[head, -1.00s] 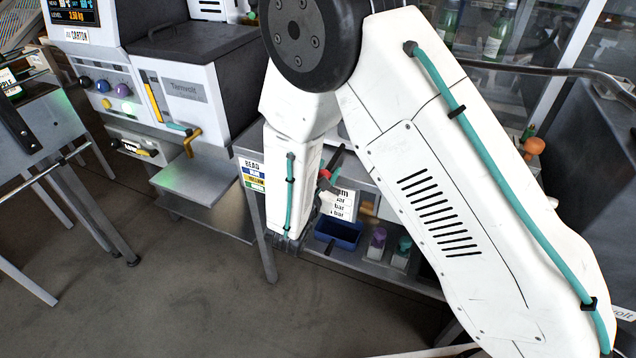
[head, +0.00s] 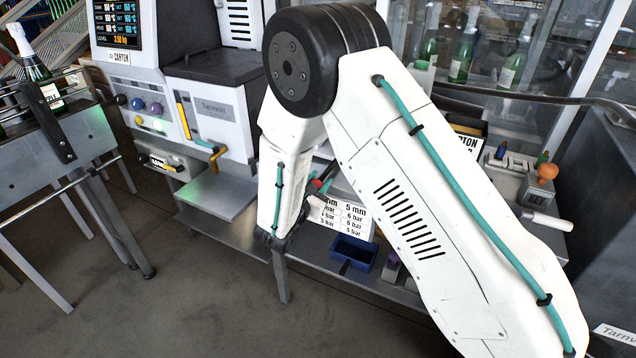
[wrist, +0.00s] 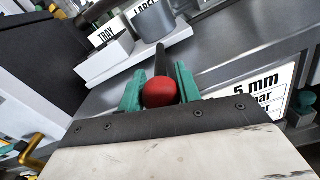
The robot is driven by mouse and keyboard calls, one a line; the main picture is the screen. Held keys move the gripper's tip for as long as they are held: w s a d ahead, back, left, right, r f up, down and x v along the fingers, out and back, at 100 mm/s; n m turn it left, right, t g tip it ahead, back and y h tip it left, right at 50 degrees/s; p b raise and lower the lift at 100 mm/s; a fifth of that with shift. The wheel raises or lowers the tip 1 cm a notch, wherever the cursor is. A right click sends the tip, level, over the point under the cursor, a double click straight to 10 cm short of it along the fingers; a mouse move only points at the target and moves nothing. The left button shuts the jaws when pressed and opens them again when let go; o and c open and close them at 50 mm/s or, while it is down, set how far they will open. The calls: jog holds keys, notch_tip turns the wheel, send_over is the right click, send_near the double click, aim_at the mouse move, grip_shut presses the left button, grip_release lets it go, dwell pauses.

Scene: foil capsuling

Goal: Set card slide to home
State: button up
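A red ball knob (wrist: 160,93) on a dark rod shows in the wrist view between the teal fingers of my gripper (wrist: 159,88). Both fingers lie close against its sides, and it fills the gap. In the head view the red knob (head: 317,184) is small and partly covered beside my wrist. A white card (head: 345,216) printed with mm and bar values is just right of my wrist, its left part hidden; its edge also shows in the wrist view (wrist: 262,92). No label marks a card slide or its home position in these views.
A grey bench shelf (head: 312,256) holds a blue bin (head: 353,252). A bottle (head: 30,55) stands on the left rack. In the wrist view, white TRAY and LABEL holders (wrist: 108,62) are beyond the knob. Floor at lower left is clear.

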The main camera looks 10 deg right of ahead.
jog(key=o, duration=0.3)
jog(key=shift+w+a, duration=0.15)
jog(key=shift+a, duration=0.1)
jog(key=shift+o, duration=0.2)
jog(key=shift+d, duration=0.1)
jog(key=v, duration=0.8)
jog(key=shift+d, duration=0.1)
